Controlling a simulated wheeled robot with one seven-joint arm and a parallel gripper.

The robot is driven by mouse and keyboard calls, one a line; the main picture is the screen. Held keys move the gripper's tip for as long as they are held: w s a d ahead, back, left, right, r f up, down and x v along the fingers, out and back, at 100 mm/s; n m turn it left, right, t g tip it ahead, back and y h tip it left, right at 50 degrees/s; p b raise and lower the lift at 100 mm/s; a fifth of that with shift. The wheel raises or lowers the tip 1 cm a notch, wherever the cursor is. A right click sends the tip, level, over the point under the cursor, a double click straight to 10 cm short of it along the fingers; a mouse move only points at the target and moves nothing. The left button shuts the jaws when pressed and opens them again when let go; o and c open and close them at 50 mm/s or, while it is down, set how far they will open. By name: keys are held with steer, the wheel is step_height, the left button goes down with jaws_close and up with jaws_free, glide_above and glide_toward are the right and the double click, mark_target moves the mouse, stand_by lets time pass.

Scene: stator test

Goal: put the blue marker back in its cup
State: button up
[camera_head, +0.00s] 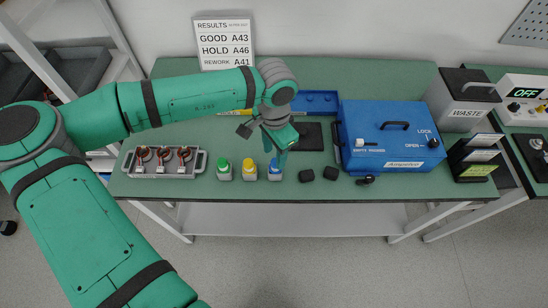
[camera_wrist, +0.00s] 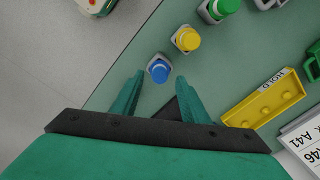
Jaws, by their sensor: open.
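The blue marker (camera_head: 275,166) stands upright in its small pale cup (camera_head: 276,177) near the table's front edge, right of the yellow marker (camera_head: 249,164). The wrist view shows its blue cap (camera_wrist: 159,72) with the cup's grey rim (camera_wrist: 150,66) around it. My gripper (camera_head: 278,155) is above and just behind the blue marker in the head view, pointing down. In the wrist view the fingers of my gripper (camera_wrist: 158,85) are spread and empty, with the blue cap just beyond the gap between their tips. I cannot tell whether a finger touches it.
A green marker (camera_head: 223,164) stands left of the yellow one. Two black blocks (camera_head: 318,174) lie to the right. The blue tester box (camera_head: 385,135) stands further right, and a grey tray with stators (camera_head: 165,160) lies left. A yellow HOLD tray (camera_wrist: 262,105) shows in the wrist view.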

step_height(320, 180, up, 9)
steer(key=w+d+r+m+t+h, duration=0.2)
steer(key=d+h, duration=0.6)
steer(key=d, duration=1.3)
steer(key=w+d+r+n+t+h, duration=0.2)
steer(key=d+r+n+t+h, duration=0.15)
steer(key=d+r+h, duration=0.55)
steer(key=a+f+n+t+y, duration=0.7)
steer(key=a+f+n+t, duration=0.15)
steer(key=n+t, duration=0.35)
steer(key=s+a+f+n+t+y, duration=0.1)
steer(key=s+a+f+n+y, duration=0.2)
steer(key=s+a+f+y, duration=0.6)
steer(key=s+a+f+m+g, duration=0.1)
steer(key=s+a+f, duration=0.2)
steer(key=s, duration=0.5)
steer(key=s+a+f+m+g, duration=0.1)
steer(key=s+a+f, duration=0.3)
steer(key=s, duration=0.4)
steer(key=s+a+f+m+g+y, duration=0.1)
steer(key=s+a+f+m, duration=0.2)
steer(key=s, duration=0.6)
steer(key=shift+a+f, duration=0.7)
steer(key=shift+a, duration=0.45)
